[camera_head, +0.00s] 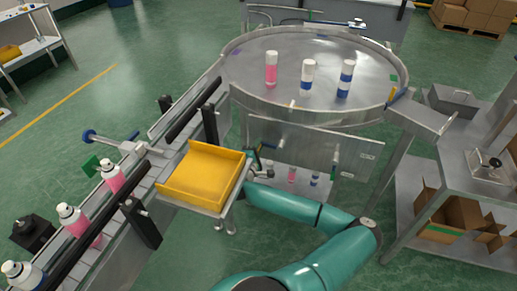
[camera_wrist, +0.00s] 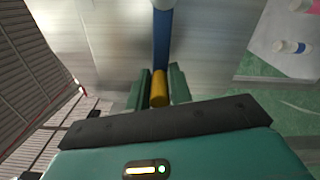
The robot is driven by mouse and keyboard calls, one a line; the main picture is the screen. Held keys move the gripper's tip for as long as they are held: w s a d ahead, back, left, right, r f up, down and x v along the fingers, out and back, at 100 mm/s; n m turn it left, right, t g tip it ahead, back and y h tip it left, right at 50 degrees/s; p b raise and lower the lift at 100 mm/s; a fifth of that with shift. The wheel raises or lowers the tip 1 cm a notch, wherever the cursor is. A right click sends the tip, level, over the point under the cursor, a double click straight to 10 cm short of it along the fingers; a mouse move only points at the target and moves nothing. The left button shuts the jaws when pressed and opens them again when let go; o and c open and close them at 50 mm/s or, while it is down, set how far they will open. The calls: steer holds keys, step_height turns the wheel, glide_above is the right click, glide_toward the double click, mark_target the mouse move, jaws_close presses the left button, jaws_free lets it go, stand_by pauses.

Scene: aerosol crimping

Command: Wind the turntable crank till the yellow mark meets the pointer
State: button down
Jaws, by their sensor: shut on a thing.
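The turntable (camera_head: 315,65) is a round grey metal table with a raised rim. A yellow mark (camera_head: 392,94) shows on the right side of its rim, just below a green patch. In the wrist view the crank has a blue arm (camera_wrist: 162,40) and a yellow handle (camera_wrist: 159,90). My gripper (camera_wrist: 160,86) is shut around the handle, one finger on each side. In the head view my gripper (camera_head: 258,168) is at the front panel below the turntable, partly hidden.
Three cans (camera_head: 308,78) stand on the turntable. A metal bench (camera_head: 460,150) with cardboard boxes stands at right. Green floor is open at upper left.

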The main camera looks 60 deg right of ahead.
steer(key=shift+r, duration=0.1)
stand_by(0.3)
steer(key=c, duration=1.4)
jaws_free()
steer(key=shift+o, duration=0.2)
steer(key=shift+a, duration=0.15)
steer(key=s+a, duration=0.2)
steer(key=a, duration=1.1)
steer(key=shift+a, duration=0.2)
steer(key=shift+s, duration=0.1)
